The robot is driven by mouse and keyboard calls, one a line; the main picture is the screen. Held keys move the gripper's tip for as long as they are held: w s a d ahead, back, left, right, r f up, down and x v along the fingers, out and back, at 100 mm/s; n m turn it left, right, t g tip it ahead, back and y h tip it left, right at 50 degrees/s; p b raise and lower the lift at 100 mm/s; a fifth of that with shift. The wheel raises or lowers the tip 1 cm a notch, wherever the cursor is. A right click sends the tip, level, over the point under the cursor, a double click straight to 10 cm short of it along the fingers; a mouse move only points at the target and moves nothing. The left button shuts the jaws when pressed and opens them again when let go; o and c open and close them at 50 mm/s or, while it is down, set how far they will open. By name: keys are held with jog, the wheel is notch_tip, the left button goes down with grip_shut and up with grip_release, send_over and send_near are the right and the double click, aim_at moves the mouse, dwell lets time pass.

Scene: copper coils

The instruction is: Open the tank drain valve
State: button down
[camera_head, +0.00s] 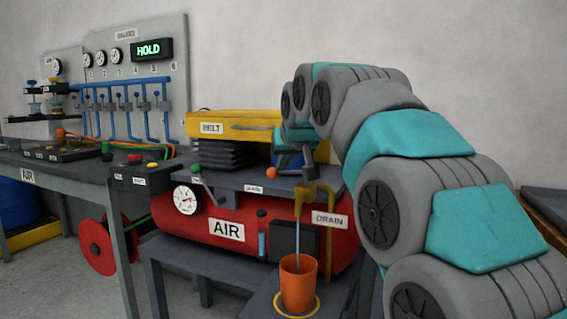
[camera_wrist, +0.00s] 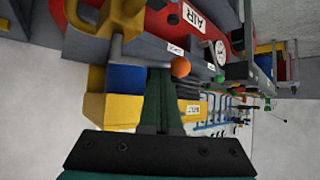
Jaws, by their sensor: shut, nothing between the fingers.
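The red air tank (camera_head: 258,228) lies on a low stand, with the DRAIN label (camera_head: 330,220) at its right end. Beside the label is a yellow drain pipe (camera_head: 329,200) with a grey handle-like part (camera_head: 309,154) on top. A thin pale-blue stream (camera_head: 297,232) runs from its spout down into an orange cup (camera_head: 298,284). My gripper is mostly hidden behind my arm in the head view. In the wrist view, my gripper (camera_wrist: 161,72) has its dark fingers together and empty, close to an orange knob (camera_wrist: 180,67). I cannot tell whether they touch it.
A dark deck (camera_head: 240,181) with a green-knobbed lever (camera_head: 194,170) lies above the tank. Behind it stands a yellow BELT guard (camera_head: 232,123). A workbench (camera_head: 70,172) with gauges and blue pipes behind it is on the left. My arm fills the right side.

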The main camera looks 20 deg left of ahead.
jog(key=shift+s+d+n, duration=0.1)
jog(key=shift+n, duration=0.2)
jog(key=n+g+y, duration=0.1)
jog(key=n, duration=0.1)
jog(key=s+d+n+g+y, duration=0.1)
jog(key=d+n+g+y, duration=0.1)
jog(key=n+g, duration=0.1)
jog(key=shift+s+d+n+y, duration=0.25)
jog(key=shift+s+n+y, duration=0.05)
jog(key=shift+s+y, duration=0.1)
jog(key=shift+d+b, duration=0.35)
jog(key=shift+d, duration=0.55)
dwell(0.4)
dwell(0.4)
